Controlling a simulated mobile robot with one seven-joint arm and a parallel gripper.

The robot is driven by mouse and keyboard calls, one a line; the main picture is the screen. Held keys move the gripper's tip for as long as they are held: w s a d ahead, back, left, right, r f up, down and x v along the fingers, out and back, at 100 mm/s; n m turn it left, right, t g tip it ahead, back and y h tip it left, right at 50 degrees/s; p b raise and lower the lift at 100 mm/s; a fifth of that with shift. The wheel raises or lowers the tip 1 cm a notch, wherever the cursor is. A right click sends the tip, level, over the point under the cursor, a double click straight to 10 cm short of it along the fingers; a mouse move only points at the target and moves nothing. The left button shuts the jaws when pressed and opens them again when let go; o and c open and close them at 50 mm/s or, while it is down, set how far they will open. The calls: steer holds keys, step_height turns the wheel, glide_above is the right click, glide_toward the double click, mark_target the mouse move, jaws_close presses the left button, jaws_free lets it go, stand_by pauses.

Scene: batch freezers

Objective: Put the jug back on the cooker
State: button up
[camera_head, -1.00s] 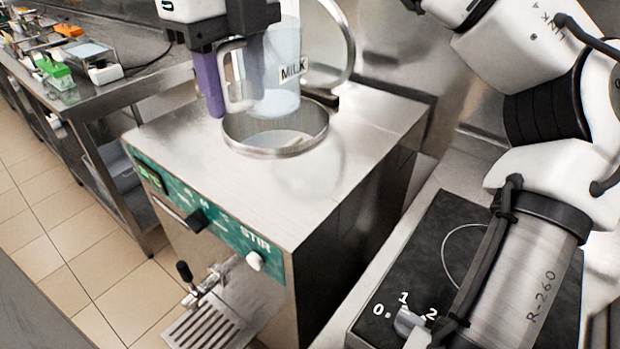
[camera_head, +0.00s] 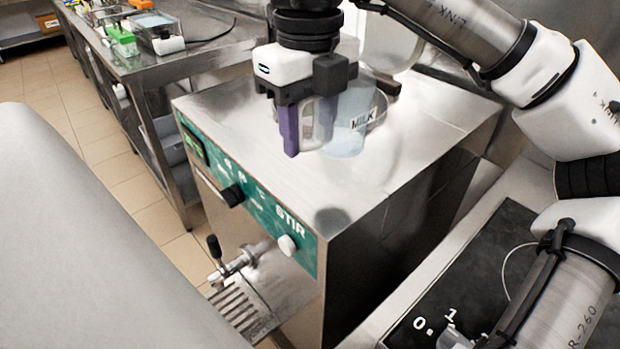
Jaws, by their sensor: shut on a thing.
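The jug (camera_head: 349,139) is clear, pale blue, and labelled MILK. It stands roughly upright over the top of the batch freezer (camera_head: 430,125), in front of the round opening. My gripper (camera_head: 308,133), with purple fingers, is shut on the jug's handle at its left side. I cannot tell whether the jug's base touches the freezer top. The cooker (camera_head: 470,262) is a black hob at the lower right, with a white ring mark and a dial marked with numbers. My arm hides part of it.
The freezer's front has a green STIR panel (camera_head: 262,205), a tap (camera_head: 235,260) and a drip grate. The raised round lid (camera_head: 398,45) stands behind the jug. A steel bench (camera_head: 190,60) with small items stands at the back left. Tiled floor is clear between.

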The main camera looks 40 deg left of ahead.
steer(key=shift+f, duration=3.9)
steer(key=shift+f, duration=0.15)
steer(key=o, duration=1.2)
step_height(320, 180, up, 12)
steer(key=shift+r, duration=0.2)
